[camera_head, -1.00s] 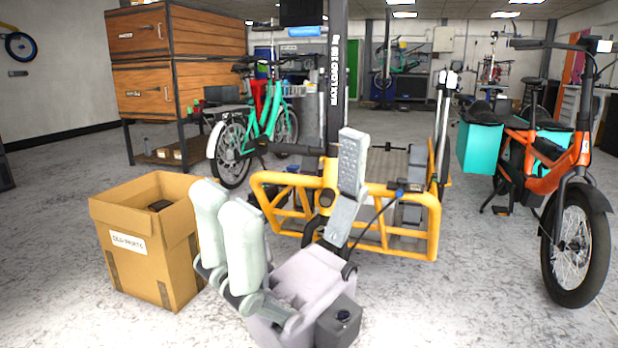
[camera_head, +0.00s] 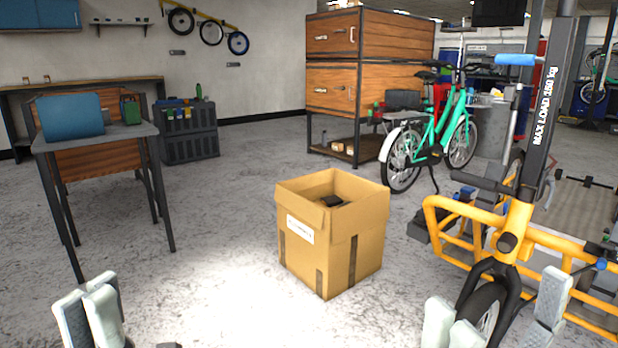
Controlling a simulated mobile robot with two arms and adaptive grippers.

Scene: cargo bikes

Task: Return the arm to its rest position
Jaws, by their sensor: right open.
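My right gripper (camera_head: 498,312) is at the bottom right, in front of the orange cargo bike. Its pale grey fingers stand wide apart, with nothing between them. My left gripper (camera_head: 88,312) is at the bottom left corner. Most of both arms is out of view.
An open cardboard box (camera_head: 365,258) with a dark item (camera_head: 332,200) inside stands on the floor between the grippers. The orange cargo bike (camera_head: 520,215) is close on the right. A grey table (camera_head: 95,140) stands at left. Floor between table and box is clear.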

